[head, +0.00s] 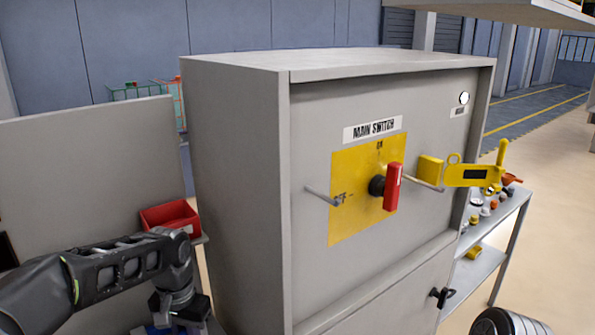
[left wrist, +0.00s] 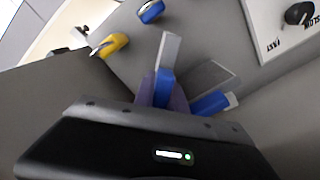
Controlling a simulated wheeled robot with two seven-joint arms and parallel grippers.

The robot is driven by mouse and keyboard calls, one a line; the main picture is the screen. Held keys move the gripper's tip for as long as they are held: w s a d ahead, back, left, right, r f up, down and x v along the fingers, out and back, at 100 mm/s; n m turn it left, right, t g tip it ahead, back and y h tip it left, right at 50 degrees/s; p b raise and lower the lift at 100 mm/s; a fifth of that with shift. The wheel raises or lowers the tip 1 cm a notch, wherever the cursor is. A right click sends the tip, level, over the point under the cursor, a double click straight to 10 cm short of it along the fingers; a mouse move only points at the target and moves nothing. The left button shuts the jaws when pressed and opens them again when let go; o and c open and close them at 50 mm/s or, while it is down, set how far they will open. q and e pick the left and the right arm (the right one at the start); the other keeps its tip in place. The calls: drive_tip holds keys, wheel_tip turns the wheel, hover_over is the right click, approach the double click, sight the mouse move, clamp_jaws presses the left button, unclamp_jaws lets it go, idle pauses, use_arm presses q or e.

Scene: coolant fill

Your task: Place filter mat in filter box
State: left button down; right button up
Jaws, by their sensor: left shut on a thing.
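My left gripper (head: 180,312) is low at the left in the head view, beside the grey cabinet's left side and in front of a red bin. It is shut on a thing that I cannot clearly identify. In the left wrist view, a narrow blue and pale grey piece (left wrist: 168,72) stands up in front of the dark gripper body. A flat grey textured piece (left wrist: 208,77) and a blue piece (left wrist: 208,104) show right of it. I cannot tell which of these is the filter mat. No filter box can be made out. My right gripper is not in view.
The grey cabinet (head: 237,170) carries a main switch with a red handle (head: 392,187) on a yellow plate. A red bin (head: 171,217) stands left of it. A shelf (head: 508,215) with small parts stands right. A yellow item (left wrist: 111,44) lies on a surface in the wrist view.

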use_arm(q)
drive_tip(key=d+f+n, duration=0.1)
drive_tip(key=w+d+f+n, duration=0.1)
drive_tip(key=d, duration=0.1)
drive_tip(key=shift+w+p, duration=0.2)
drive_tip(key=shift+p, duration=0.1)
drive_tip(key=shift+s, duration=0.1)
idle(0.3)
